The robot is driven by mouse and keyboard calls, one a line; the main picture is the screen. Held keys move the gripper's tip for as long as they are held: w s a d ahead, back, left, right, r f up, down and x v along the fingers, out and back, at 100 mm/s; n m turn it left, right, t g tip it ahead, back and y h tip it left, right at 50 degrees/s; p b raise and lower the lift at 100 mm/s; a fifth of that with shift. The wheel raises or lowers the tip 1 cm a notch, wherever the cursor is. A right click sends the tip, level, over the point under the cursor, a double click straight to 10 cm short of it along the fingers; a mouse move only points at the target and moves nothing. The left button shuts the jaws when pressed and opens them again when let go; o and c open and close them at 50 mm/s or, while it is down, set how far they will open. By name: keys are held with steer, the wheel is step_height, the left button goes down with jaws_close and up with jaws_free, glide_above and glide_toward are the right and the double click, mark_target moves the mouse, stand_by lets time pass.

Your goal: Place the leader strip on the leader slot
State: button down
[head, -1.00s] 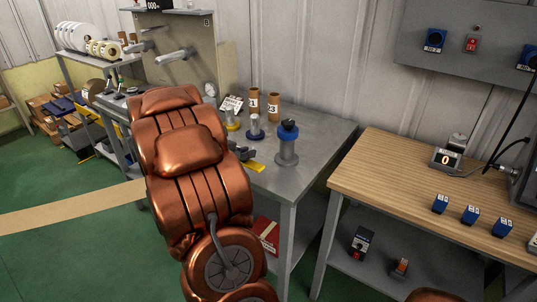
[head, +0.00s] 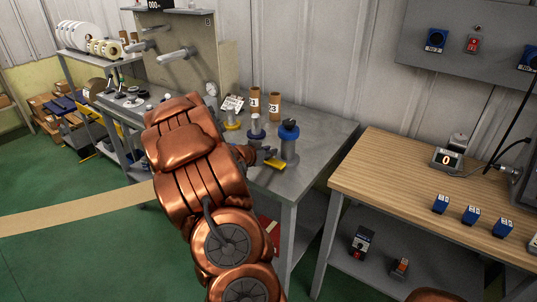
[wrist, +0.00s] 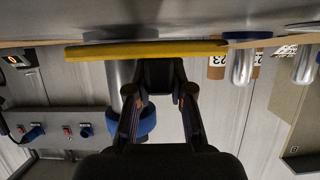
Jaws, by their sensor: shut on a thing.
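A yellow strip (head: 275,163), which I take to be the leader strip, sticks out beyond my gripper (head: 257,156) above the grey metal bench. In the wrist view the yellow strip (wrist: 145,50) lies across the view, in front of the fingertips. My gripper (wrist: 160,78) is shut on a dark block at the strip, which looks joined to it. A grey post with a blue ring (head: 289,133) stands close behind the strip; the ring also shows in the wrist view (wrist: 146,122). I cannot make out the leader slot.
The metal bench (head: 325,136) has free room at its right end. Two brown cardboard tubes (head: 273,106) and another post with a blue base (head: 256,132) stand behind my gripper. A wooden table (head: 390,180) with blue blocks is at the right.

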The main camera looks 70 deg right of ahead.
steer(key=shift+f, duration=0.45)
steer(key=shift+f, duration=0.1)
steer(key=c, duration=1)
jaws_free()
steer(key=shift+c, duration=0.2)
